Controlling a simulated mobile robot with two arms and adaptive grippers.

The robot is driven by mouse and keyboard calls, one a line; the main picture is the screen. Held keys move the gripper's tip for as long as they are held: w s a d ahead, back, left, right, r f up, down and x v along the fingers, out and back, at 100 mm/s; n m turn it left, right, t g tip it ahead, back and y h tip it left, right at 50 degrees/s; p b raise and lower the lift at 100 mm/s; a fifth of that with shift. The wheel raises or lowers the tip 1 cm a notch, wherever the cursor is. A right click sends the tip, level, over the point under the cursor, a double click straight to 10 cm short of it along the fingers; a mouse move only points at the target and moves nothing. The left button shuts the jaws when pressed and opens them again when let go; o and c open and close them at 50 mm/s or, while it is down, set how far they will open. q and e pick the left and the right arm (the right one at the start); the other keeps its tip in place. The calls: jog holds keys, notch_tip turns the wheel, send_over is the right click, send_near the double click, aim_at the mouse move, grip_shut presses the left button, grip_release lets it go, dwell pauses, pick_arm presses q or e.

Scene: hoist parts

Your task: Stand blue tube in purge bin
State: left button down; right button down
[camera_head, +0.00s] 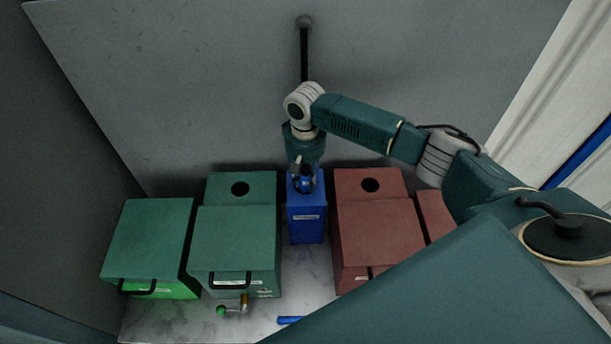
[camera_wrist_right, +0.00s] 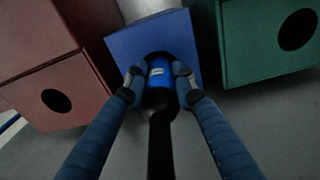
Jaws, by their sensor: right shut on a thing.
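The blue bin (camera_head: 306,224), with a label on its front, stands between the green and red bins. I take it as the purge bin; it also shows in the right wrist view (camera_wrist_right: 124,48). My right gripper (camera_head: 306,181) is over its rear top. In the right wrist view, my gripper (camera_wrist_right: 160,88) is shut on a blue tube (camera_wrist_right: 159,74) with a small label and a black lower part. The tube is at the dark opening in the bin's top; its far end is hidden, so depth cannot be told. My left gripper is not in view.
Green bins (camera_head: 236,236) stand left and red bins (camera_head: 378,232) right, close beside the blue bin. A green-knobbed part (camera_head: 222,310) and a blue piece (camera_head: 291,320) lie on the pale surface in front. A wall (camera_head: 200,80) rises behind.

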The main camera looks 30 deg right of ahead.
jog(key=shift+f, duration=0.55)
dwell(0.4)
jog(key=c, duration=1.3)
grip_release()
jog(key=shift+c, duration=0.2)
